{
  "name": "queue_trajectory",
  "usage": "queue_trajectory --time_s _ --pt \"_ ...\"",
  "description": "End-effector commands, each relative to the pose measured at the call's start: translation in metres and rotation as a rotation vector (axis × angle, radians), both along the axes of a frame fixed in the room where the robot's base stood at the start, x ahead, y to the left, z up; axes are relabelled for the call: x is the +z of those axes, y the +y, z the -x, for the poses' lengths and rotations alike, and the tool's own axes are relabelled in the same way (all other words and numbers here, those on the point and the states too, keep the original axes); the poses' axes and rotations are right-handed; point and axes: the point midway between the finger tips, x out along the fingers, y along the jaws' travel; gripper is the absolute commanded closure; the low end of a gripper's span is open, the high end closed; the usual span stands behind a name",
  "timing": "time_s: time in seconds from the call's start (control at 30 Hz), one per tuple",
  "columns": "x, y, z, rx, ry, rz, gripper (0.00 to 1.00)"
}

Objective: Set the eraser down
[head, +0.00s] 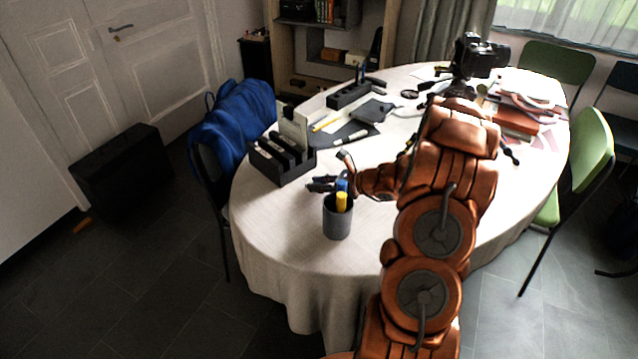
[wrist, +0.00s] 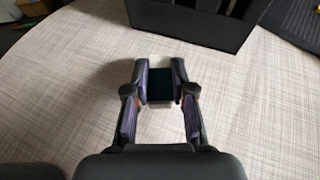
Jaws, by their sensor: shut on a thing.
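My gripper (wrist: 161,84) is shut on the eraser (wrist: 159,90), a small block with white ends and a dark green middle, in the wrist view. The eraser is between the two fingertips, over the pale woven tablecloth (wrist: 60,100). I cannot tell whether it touches the cloth. In the head view my gripper (head: 321,185) is low at the table's near left part, just behind a grey cup; the eraser cannot be made out there.
The grey cup (head: 338,222) holds yellow and blue items. A black organizer (head: 281,163) with upright items stands behind my gripper; it also shows in the wrist view (wrist: 190,22). A dark mat (head: 352,134) lies farther back. Cloth left of the cup is clear.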

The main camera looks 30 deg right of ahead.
Motion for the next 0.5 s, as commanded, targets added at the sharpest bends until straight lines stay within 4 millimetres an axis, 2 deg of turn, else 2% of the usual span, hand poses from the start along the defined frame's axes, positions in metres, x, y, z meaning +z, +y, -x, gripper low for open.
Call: queue_trajectory --time_s 0.3,0.33,0.5 --pt "-0.0027 -0.0001 -0.0004 -0.001 -0.002 -0.001 1.00" --pt "-0.0027 -0.0002 -0.0004 -0.001 -0.002 -0.001 0.75" --pt "-0.0021 -0.0003 -0.0002 -0.001 -0.001 0.000 0.57"
